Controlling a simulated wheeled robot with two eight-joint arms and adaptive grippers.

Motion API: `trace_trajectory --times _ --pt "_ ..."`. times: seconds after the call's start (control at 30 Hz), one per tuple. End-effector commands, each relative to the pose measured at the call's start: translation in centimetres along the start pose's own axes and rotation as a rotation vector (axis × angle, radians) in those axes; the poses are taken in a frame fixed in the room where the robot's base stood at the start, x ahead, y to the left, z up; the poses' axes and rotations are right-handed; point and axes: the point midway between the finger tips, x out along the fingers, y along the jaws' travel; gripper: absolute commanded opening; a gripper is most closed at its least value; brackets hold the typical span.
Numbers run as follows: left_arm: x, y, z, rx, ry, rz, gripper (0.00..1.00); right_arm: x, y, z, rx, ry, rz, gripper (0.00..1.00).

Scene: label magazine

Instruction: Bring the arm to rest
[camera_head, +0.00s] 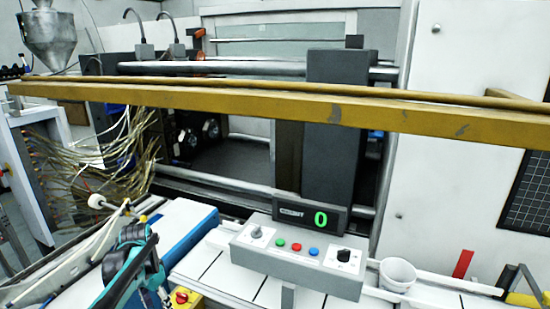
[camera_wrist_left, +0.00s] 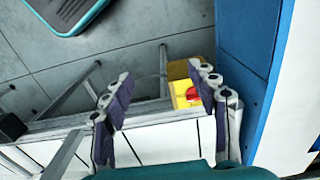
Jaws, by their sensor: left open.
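My left gripper (camera_wrist_left: 162,88) is open in the left wrist view, with its two dark-padded fingers apart and nothing between them. Beyond the fingers are a grey floor and a yellow box with a red button (camera_wrist_left: 190,95). In the head view, a teal and black part of my left arm shows at the lower left, beside the blue-sided conveyor (camera_head: 190,240). The gripper's fingertips are hard to make out there. My right gripper is not in view.
A grey control box (camera_head: 300,262) with buttons and a green "0" display stands front centre. A white cup (camera_head: 397,274) is to its right. A yellow beam (camera_head: 250,102) crosses the view. The blue-and-white conveyor side (camera_wrist_left: 262,70) lies close right of the left gripper.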

Motion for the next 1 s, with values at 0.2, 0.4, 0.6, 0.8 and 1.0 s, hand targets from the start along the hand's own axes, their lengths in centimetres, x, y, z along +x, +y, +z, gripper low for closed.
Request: trace_trajectory --times 0.2,0.4,0.6,0.8,1.0 --pt "-1.1 1.4 0.3 -0.019 0.025 -0.020 0.59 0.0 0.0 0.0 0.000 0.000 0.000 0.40" --pt "-2.4 3.1 0.8 -0.047 0.060 -0.045 0.59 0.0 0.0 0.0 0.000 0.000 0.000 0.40" --pt "-4.0 5.9 1.7 -0.090 0.118 -0.079 0.59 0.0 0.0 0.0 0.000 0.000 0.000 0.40" --pt "-5.8 10.2 3.7 -0.156 0.215 -0.119 0.59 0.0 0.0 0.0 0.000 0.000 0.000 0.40" --pt "-6.3 15.9 7.0 -0.256 0.376 -0.149 0.59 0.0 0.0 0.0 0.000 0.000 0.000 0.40"
